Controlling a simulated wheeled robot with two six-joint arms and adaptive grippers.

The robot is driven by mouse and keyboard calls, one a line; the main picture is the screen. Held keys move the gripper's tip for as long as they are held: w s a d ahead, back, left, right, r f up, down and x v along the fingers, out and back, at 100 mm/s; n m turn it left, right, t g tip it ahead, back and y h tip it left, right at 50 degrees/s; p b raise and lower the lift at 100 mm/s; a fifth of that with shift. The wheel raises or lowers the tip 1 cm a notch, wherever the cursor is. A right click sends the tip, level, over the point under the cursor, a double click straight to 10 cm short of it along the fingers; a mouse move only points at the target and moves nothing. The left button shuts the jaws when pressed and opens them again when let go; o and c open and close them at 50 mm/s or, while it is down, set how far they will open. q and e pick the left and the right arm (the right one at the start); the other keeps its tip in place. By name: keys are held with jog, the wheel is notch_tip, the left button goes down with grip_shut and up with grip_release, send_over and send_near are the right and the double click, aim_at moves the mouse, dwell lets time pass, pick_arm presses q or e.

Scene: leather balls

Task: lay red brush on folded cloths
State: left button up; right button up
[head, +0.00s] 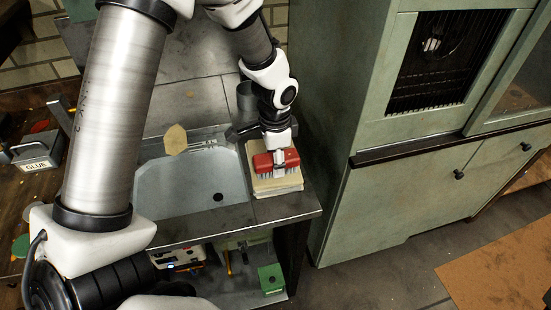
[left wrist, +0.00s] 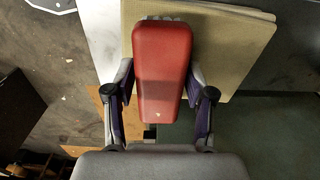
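The red brush (head: 263,163) is over the folded cloths (head: 278,187), a tan stack at the right end of the worktop beside the sink. Its pale bristles point down to the stack; I cannot tell whether they touch it. My left gripper (head: 278,165) reaches down from above and is shut across the brush's middle. In the left wrist view the red brush (left wrist: 162,75) sits between both fingers, with the folded cloths (left wrist: 236,45) under and beyond it. My right gripper is not in view.
A sink (head: 175,190) lies left of the cloths. A dark cup (head: 246,98) stands behind them. A tall green cabinet (head: 400,190) rises close on the right. A green box (head: 271,279) is on the shelf below.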

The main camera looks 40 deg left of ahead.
pick_arm(q)
jog(key=shift+w+d, duration=0.1)
jog(key=shift+w, duration=0.05)
notch_tip(320, 180, up, 12)
jog(key=shift+r, duration=0.15)
dwell(0.3)
